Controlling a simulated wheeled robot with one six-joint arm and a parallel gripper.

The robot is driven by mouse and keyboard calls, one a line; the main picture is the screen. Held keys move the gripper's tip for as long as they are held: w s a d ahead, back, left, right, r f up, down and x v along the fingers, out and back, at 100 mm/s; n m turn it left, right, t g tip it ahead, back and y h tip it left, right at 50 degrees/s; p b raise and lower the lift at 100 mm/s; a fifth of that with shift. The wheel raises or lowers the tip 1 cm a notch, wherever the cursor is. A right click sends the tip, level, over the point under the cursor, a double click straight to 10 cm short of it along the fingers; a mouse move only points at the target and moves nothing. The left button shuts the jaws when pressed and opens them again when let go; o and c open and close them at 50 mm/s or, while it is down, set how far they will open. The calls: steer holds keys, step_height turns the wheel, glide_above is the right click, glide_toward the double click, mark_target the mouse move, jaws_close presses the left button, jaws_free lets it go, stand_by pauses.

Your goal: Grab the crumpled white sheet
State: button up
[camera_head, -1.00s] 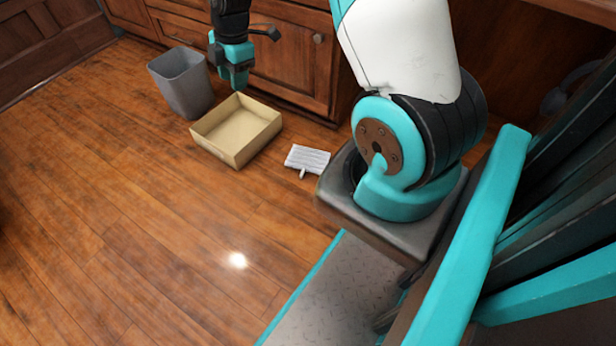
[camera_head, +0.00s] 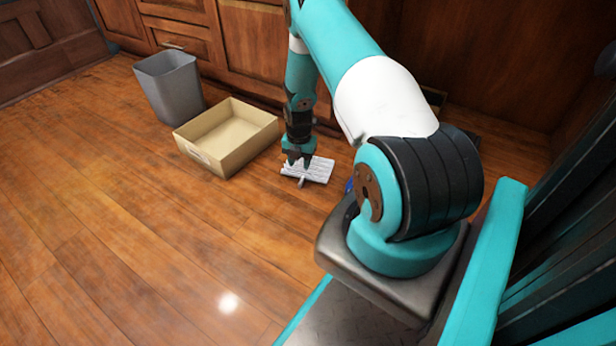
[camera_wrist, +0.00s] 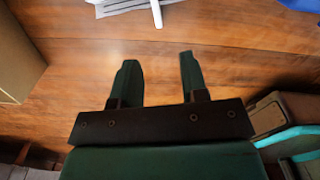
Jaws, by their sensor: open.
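A pale, flat, ribbed thing (camera_head: 318,172) with a short white handle-like piece lies on the wood floor, right of the cardboard box. It looks more like a slatted pad than a crumpled sheet; no other white sheet is clear. In the wrist view it is cut off by the top edge (camera_wrist: 120,6). My gripper (camera_head: 298,163) points down over its left part in the head view and covers some of it. In the wrist view my gripper (camera_wrist: 158,62) has its fingers apart with bare floor between them, and the pale thing lies beyond the fingertips.
An open, empty cardboard box (camera_head: 215,166) stands left of my gripper; a grey bin (camera_head: 168,92) is behind it. Wood cabinets (camera_head: 265,50) line the back. A small blue thing (camera_wrist: 303,4) lies to the right of the pale thing. The floor at front left is clear.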

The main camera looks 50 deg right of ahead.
steer(key=b, duration=0.3)
glide_above(300, 182)
step_height(300, 182, down, 5)
steer(key=shift+s+a+f, duration=0.15)
steer(key=shift+f, duration=0.05)
step_height(300, 182, down, 5)
steer(key=b, duration=0.5)
jaws_close()
